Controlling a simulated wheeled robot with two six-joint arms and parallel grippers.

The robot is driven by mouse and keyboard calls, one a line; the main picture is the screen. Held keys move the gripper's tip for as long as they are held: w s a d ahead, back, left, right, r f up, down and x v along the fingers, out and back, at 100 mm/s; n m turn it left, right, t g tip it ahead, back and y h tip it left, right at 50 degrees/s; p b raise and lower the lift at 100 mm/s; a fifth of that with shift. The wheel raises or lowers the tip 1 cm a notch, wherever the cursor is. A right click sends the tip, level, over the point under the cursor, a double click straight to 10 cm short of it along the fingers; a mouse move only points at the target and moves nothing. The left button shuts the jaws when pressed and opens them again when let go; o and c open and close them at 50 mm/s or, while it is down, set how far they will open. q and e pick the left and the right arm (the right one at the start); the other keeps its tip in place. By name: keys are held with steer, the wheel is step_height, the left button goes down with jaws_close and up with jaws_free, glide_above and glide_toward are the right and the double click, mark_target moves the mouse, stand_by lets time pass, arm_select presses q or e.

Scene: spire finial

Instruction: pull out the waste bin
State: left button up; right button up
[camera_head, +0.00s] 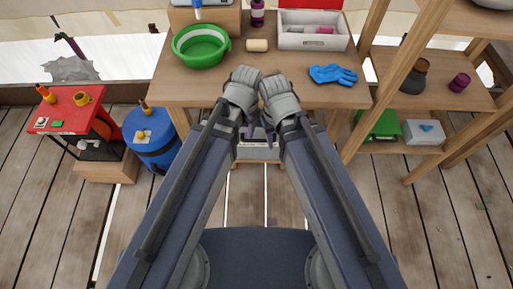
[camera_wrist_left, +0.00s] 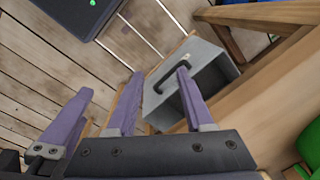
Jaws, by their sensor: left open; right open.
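The waste bin appears to be the grey open box with a black bar handle (camera_wrist_left: 174,73) under the workbench; its grey wall (camera_wrist_left: 212,52) shows in the left wrist view. In the head view the bin (camera_head: 258,152) is mostly hidden behind my wrists. My left gripper (camera_head: 240,127) is open; in the left wrist view its purple fingers (camera_wrist_left: 159,73) appear either side of part of the handle. I cannot tell whether they touch it. My right gripper (camera_head: 274,130) is open close beside it, also in front of the bench.
The wooden workbench (camera_head: 185,92) carries a green basin (camera_head: 201,46), a blue glove (camera_head: 333,75) and a white box (camera_head: 312,38). A blue drum (camera_head: 150,145) and red-topped stand (camera_head: 68,113) are left; wooden shelves (camera_head: 470,98) are right. Floor before the bench is clear.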

mark_target(256, 140)
arm_select(q)
steer(key=w+d+f+m+t+b, duration=0.1)
steer(key=w+f+m+b, duration=0.4)
steer(key=f+b, duration=0.2)
steer(key=w+d+f+m+b, duration=0.2)
steer(key=w+f+m+b, duration=0.2)
steer(key=f+b, duration=0.4)
steer(key=shift+w+d+f+m+t+h, duration=0.35)
steer(key=shift+f+m, duration=0.25)
steer(key=shift+f, duration=0.5)
steer(key=shift+f, duration=0.1)
steer(key=f+b, duration=0.2)
steer(key=w+f+b, duration=0.1)
steer(key=f+b, duration=0.4)
steer(key=shift+w+f+b, duration=0.25)
steer(key=shift+b, duration=0.05)
jaws_close()
